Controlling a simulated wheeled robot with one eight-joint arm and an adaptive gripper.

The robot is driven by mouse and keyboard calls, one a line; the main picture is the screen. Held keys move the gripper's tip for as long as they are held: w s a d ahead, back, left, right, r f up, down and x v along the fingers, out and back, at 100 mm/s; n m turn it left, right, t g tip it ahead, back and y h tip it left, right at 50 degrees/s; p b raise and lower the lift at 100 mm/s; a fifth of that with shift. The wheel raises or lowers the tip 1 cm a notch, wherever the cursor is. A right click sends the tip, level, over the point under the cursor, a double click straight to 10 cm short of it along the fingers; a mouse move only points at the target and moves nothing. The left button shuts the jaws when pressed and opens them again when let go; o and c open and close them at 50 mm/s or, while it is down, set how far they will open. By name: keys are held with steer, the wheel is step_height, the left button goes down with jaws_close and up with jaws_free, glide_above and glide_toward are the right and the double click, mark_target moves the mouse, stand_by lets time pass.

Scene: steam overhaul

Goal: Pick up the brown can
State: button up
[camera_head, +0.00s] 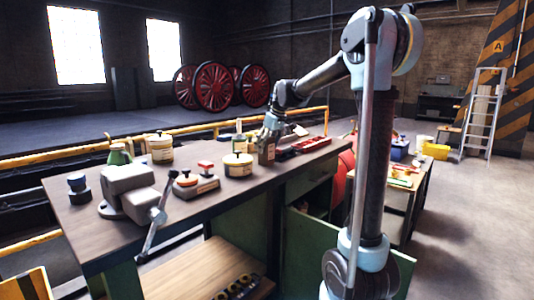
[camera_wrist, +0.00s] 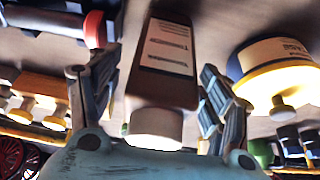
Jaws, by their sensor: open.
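The brown can (camera_head: 266,151) stands upright on the workbench near its right end, with a pale label and a light cap. In the wrist view the brown can (camera_wrist: 166,55) lies between my two fingers, its cap towards my palm. My gripper (camera_head: 271,124) is above the can, pointing down. In the wrist view my gripper (camera_wrist: 158,80) is open, with one finger on each side of the can. A narrow gap shows at the left finger; whether the right finger touches cannot be told.
A round cream tin (camera_head: 238,168) stands close to the can's left; it also shows in the wrist view (camera_wrist: 275,60). A small bottle (camera_head: 239,142) is behind. Red tools (camera_head: 312,145) lie to the right.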

steer(key=shift+a+f, duration=0.1)
steer(key=shift+f, duration=0.15)
steer(key=shift+c, duration=0.6)
steer(key=c, duration=1.3)
steer(key=shift+c, duration=0.2)
